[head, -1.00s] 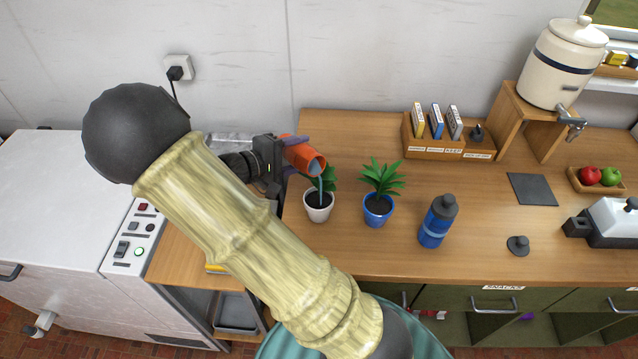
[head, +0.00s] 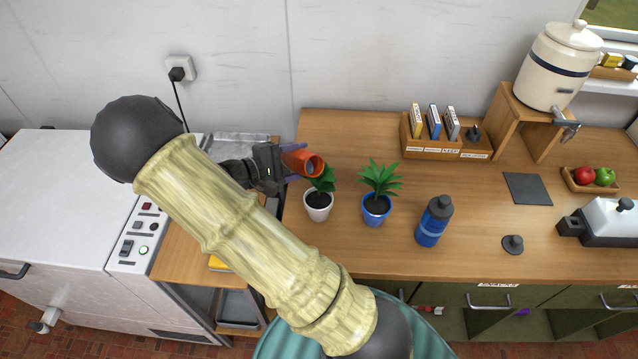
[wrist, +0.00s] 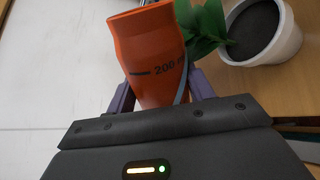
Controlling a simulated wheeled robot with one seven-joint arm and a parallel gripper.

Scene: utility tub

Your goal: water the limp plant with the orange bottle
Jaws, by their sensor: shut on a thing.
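My gripper (head: 286,163) is shut on the orange bottle (head: 300,160) and holds it above the counter, tipped on its side with its open mouth toward the right. The bottle also shows in the wrist view (wrist: 152,55), between the purple fingers, with a "200" mark. A plant in a white pot (head: 318,208) stands just below the bottle's mouth; its green leaves (head: 323,181) are partly hidden by the bottle. No water stream shows from the mouth in the head view. A plant in a blue pot (head: 377,212) stands to the right, its leaves upright.
A blue bottle (head: 432,226) and a dark stopper (head: 513,244) stand farther right on the wooden counter (head: 460,262). A wooden rack (head: 430,148) and a dispenser (head: 556,65) on a stand are at the back. A white machine (head: 60,190) is at the left.

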